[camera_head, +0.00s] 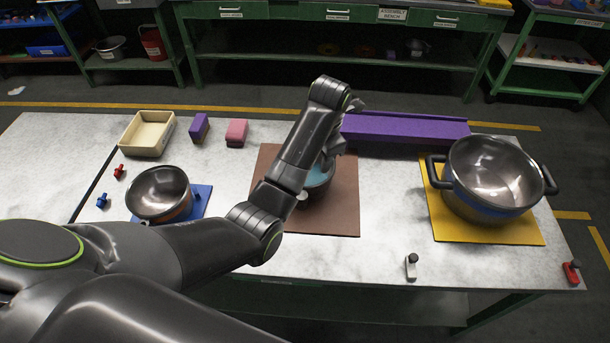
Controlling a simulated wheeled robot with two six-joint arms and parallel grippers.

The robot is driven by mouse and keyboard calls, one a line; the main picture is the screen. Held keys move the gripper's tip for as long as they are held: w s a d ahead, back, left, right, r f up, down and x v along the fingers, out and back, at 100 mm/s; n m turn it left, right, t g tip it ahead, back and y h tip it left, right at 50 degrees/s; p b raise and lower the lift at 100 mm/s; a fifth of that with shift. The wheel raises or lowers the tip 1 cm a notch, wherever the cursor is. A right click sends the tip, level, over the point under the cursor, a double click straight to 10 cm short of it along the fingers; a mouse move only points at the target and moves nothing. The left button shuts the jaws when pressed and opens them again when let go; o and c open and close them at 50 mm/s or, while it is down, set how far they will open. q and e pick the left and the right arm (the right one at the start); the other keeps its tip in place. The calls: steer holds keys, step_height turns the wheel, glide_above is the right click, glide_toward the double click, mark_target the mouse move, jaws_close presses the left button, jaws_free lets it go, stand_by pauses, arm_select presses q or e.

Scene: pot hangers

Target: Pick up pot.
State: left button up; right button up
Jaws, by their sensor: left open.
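A middle pot (319,183) with a bluish interior sits on a brown mat (338,215), mostly hidden behind my left arm. My left gripper (333,146) is open above the far side of this pot; its fingers are partly hidden by my wrist, so I cannot tell whether they touch the pot. A small steel pot (158,190) stands on a blue mat (201,199) at the left. A large steel pot (489,173) with two black handles stands on a yellow mat (450,228) at the right. My right gripper is out of view.
A cream tray (147,149), a purple block (200,127) and a pink block (237,132) stand at the back left. Small red, blue and grey pieces lie on the marble table (385,255).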

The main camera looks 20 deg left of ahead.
arm_select(q)
steer(key=shift+n, duration=0.3)
steer(key=f+b, duration=0.4)
steer(key=b, duration=0.1)
steer(key=shift+w+f, duration=0.25)
steer(key=shift+w, duration=0.15)
glide_above(317, 199)
step_height(317, 199, down, 6)
steer(key=shift+a+f, duration=0.1)
steer(key=shift+f, duration=0.1)
steer(key=shift+w+f+p, duration=0.15)
steer(key=shift+f+p, duration=0.3)
steer(key=shift+f, duration=2.4)
jaws_close()
